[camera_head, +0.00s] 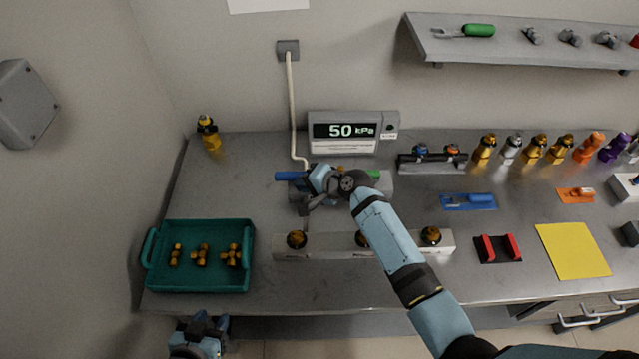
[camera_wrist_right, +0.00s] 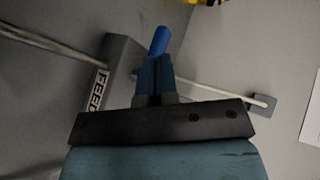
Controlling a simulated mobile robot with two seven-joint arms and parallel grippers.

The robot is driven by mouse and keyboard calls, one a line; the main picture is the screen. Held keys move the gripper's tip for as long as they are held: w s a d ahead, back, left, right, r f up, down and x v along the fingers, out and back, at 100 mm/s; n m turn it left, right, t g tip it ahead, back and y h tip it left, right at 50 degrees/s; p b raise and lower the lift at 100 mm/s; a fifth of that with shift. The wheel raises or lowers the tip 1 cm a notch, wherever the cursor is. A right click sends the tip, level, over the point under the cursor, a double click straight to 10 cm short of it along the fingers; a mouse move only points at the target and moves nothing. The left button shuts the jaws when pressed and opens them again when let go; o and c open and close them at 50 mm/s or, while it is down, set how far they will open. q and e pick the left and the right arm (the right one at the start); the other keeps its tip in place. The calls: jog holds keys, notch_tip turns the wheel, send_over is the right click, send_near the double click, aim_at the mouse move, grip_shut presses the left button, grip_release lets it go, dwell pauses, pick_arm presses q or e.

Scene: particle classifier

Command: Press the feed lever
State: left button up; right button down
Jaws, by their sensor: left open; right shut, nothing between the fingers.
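The feed lever has a blue handle (camera_head: 289,176) that sticks out to the left of a grey unit on the bench. In the right wrist view the blue handle (camera_wrist_right: 160,40) shows just beyond my fingertips, beside a grey block with a FEED label (camera_wrist_right: 98,89). My right gripper (camera_head: 309,192) is shut and empty, close to the handle. I cannot tell whether the fingers touch it. In the wrist view the closed fingers of my right gripper (camera_wrist_right: 154,72) partly cover the lever. My left gripper (camera_head: 201,326) is open and empty, below the bench's front edge.
A gauge (camera_head: 352,132) reading 50 kPa stands behind the lever. A white block (camera_head: 335,247) with dark-amber round pieces lies in front. A teal tray (camera_head: 198,284) with brass fittings is at the left. A yellow sheet (camera_head: 572,250) lies at the right.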

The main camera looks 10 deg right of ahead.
jog(key=v, duration=0.6)
jog(key=shift+s, duration=0.25)
jog(key=shift+d, duration=0.1)
jog(key=s+d+r+n+g+h, duration=0.1)
jog(key=s+d+n+h, duration=0.2)
jog(key=s+d, duration=0.55)
jog(key=s+d+r+n+g+h, duration=0.1)
jog(key=s+d+r+n+h, duration=0.2)
jog(key=s, duration=1)
jog(key=s+d+n+g+h, duration=0.1)
jog(key=s+d+n+h, duration=0.2)
jog(key=s+d, duration=0.6)
jog(key=w+a+f+n+t+y+p, duration=0.1)
jog(key=w+a+f+t, duration=0.3)
jog(key=f, duration=0.8)
jog(key=a+t+y, duration=0.1)
jog(key=a+t, duration=0.1)
jog(key=a, duration=0.2)
jog(key=shift+a+t+y, duration=0.25)
jog(key=shift+t+y, duration=0.05)
jog(key=shift+t, duration=0.1)
